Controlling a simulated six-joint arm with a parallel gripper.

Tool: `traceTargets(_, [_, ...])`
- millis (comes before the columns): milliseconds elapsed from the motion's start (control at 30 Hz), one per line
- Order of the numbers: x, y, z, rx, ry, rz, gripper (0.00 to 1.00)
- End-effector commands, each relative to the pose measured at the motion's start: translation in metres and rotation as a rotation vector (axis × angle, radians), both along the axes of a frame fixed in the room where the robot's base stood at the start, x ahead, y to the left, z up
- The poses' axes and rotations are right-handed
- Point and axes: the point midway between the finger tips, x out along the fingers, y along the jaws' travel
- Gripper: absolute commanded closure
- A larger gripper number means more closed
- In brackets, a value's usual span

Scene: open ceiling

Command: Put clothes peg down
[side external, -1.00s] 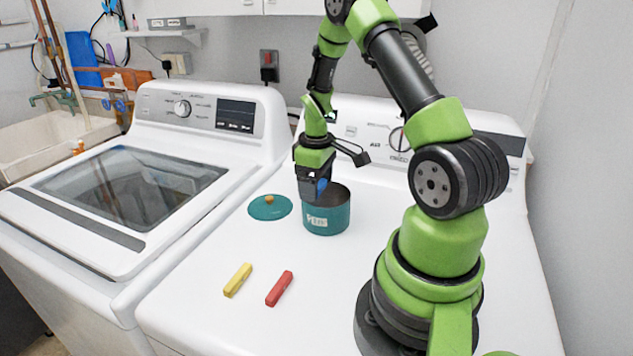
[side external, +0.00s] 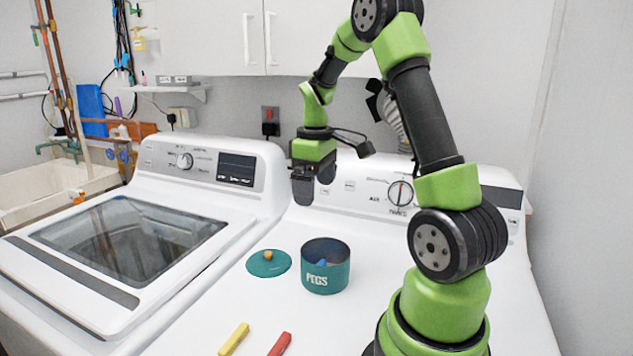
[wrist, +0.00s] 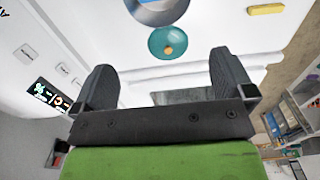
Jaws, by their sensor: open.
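The teal pot marked PEGS (side external: 325,281) stands upright and uncovered on the white machine top. A blue clothes peg (side external: 321,262) shows inside it, partly hidden by the pot wall. A yellow peg (side external: 234,339) and a red peg (side external: 280,345) lie on the machine top in front. My gripper (side external: 308,198) is open and empty, well above the pot. In the wrist view its fingers (wrist: 163,75) stand apart with nothing between them. The pot (wrist: 158,14) is cut off at the top of that view.
The round teal lid (side external: 268,263) with an orange knob lies just left of the pot. It also shows in the wrist view (wrist: 160,40). The control panel (side external: 370,185) rises behind the pot. A second machine with a glass lid (side external: 130,240) stands to the left.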

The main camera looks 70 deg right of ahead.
Motion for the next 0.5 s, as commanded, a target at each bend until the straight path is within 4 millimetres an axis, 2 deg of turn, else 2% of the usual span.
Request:
traceTargets(133, [0.005,0.032,0.031,-0.024,-0.075,-0.03,0.0])
traceTargets(267, [0.001,0.086,0.068,-0.028,-0.201,-0.095,0.0])
traceTargets(400, [-0.021,0.143,0.098,0.019,-0.349,-0.171,0.0])
traceTargets(500, [-0.044,0.177,0.11,0.084,-0.441,-0.221,0.0])
